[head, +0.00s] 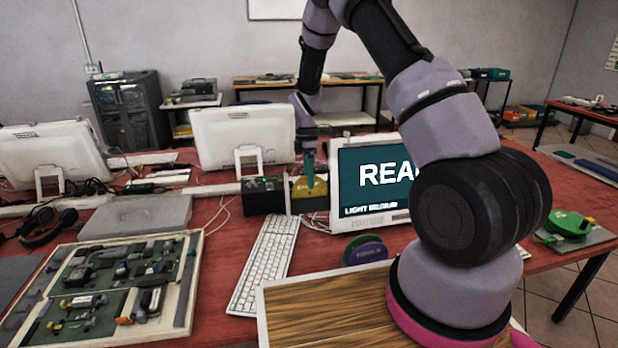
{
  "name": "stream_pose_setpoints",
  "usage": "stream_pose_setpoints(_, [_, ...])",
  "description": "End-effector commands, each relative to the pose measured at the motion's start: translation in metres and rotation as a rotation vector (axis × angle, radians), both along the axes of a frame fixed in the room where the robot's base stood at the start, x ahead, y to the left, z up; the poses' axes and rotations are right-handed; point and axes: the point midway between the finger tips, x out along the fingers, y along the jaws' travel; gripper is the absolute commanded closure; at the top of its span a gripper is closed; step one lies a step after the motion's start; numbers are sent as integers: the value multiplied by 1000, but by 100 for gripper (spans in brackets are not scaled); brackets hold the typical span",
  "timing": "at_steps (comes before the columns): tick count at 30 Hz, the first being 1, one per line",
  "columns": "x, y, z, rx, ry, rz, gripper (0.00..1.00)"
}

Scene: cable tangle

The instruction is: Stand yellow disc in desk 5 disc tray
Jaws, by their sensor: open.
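The yellow disc (312,188) stands upright between a black box and the lit monitor, its lower edge partly hidden. My gripper (309,180) points down at the disc's top edge, with its teal fingers over the upper part of the disc. The gripper is open; I cannot tell whether a finger touches the disc. A black box (262,196) stands directly left of the disc. I cannot tell whether this box is part of the disc tray or whether the disc rests in a slot. A purple disc and a green disc (365,250) stand upright nearer, behind the wooden board.
The lit monitor (372,178) stands close right of the disc. A white keyboard (264,262) and a parts panel (110,285) lie in front on the red desk (222,262). My arm hides much of the right side. A green reel (569,225) lies at the right.

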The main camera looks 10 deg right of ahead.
Motion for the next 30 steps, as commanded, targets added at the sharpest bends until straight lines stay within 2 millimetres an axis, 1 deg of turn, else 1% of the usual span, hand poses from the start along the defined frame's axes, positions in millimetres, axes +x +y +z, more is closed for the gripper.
stream_pose_setpoints(1, [-7, 3, 0, 4, 20, -4, 52])
stream_pose_setpoints(9, [11, 2, 61, 3, -12, 3, 52])
stream_pose_setpoints(12, [16, 1, 80, 1, -21, 4, 52])
stream_pose_setpoints(15, [20, 0, 93, 0, -26, 5, 52])
stream_pose_setpoints(18, [22, 1, 101, 0, -29, 6, 52])
stream_pose_setpoints(21, [23, 0, 105, -1, -31, 7, 52])
stream_pose_setpoints(30, [23, 0, 106, -1, -31, 7, 52])
